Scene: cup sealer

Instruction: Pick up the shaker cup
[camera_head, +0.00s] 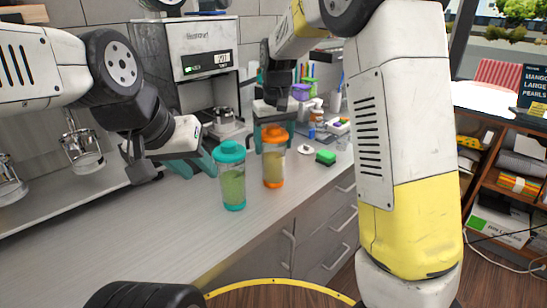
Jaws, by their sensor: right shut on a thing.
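Two shaker cups stand upright on the counter. One has a teal lid and base with green contents (233,186). The other has an orange lid and base with yellowish contents (273,166). My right gripper (273,132) comes down from above, its teal fingers shut on the orange-lidded cup near its lid; the cup's base appears to be at the counter. My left gripper (208,160) is just left of the teal-lidded cup, with its teal fingertips close to the lid. Contact and finger gap there are unclear.
A cup sealer machine (205,62) stands behind against the tiled wall. Bottles and pens crowd the back. The counter's (130,235) left front is clear.

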